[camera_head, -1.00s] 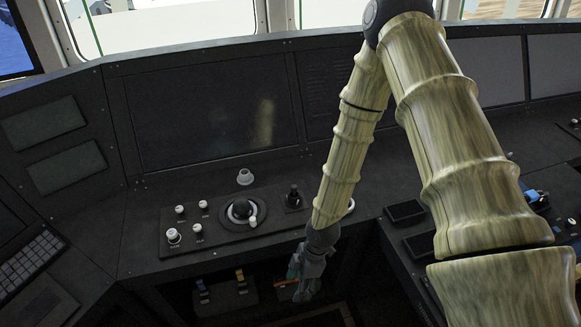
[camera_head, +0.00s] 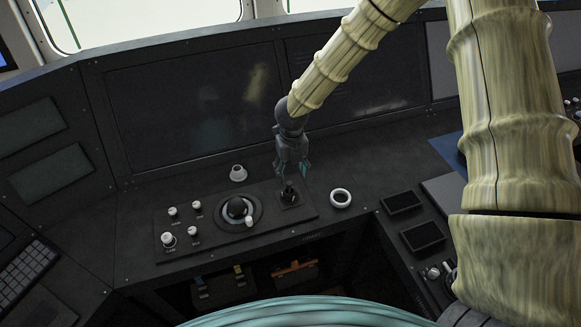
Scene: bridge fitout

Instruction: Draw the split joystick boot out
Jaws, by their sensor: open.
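A small black joystick (camera_head: 289,196) stands on a square dark base at the right end of the console's control plate. Its boot is dark and too small to make out a split. My gripper (camera_head: 292,176) points down directly over this joystick with its fingers spread, one on each side of the stick's top. Nothing shows held between them. The fingers partly hide the stick, and I cannot tell whether they touch it.
A round black ball control (camera_head: 237,208) and several white knobs (camera_head: 168,239) sit left on the plate. A white collar (camera_head: 238,173) stands behind, a white ring (camera_head: 340,198) lies right. Two black trays (camera_head: 422,236) are farther right. An open recess below holds an orange item (camera_head: 295,268).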

